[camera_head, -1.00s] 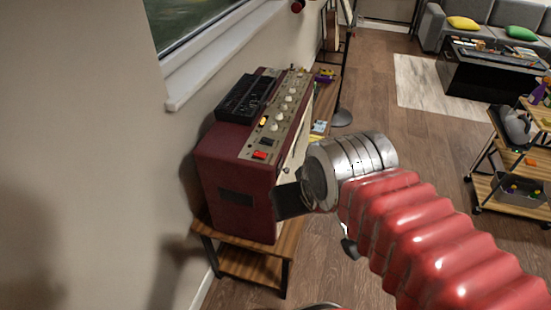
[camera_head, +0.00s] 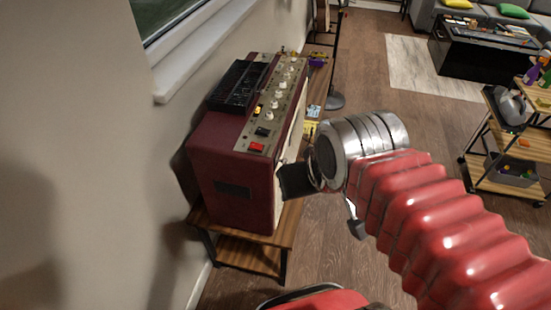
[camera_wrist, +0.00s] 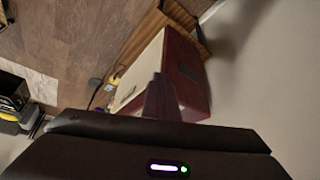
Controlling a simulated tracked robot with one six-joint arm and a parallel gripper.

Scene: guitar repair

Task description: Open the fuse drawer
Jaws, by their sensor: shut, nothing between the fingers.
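The dark red amplifier (camera_head: 236,169) stands on a small wooden table against the wall. Its top panel carries white knobs, a red switch (camera_head: 257,147) and a small black part (camera_head: 262,132) beside it. I cannot tell which part is the fuse drawer. My gripper (camera_head: 293,181) is dark and shut, holding nothing, close to the amplifier's right side near its front corner; I cannot tell whether it touches. In the wrist view the shut fingers (camera_wrist: 160,98) overlap the tilted amplifier (camera_wrist: 186,77) and hide part of it.
A black box (camera_head: 236,88) lies on top of the amplifier at the wall side. The table (camera_head: 240,252) has open legs. A window sill (camera_head: 200,48) is above left. A wheeled cart (camera_head: 500,186) stands far right. Open wooden floor lies between.

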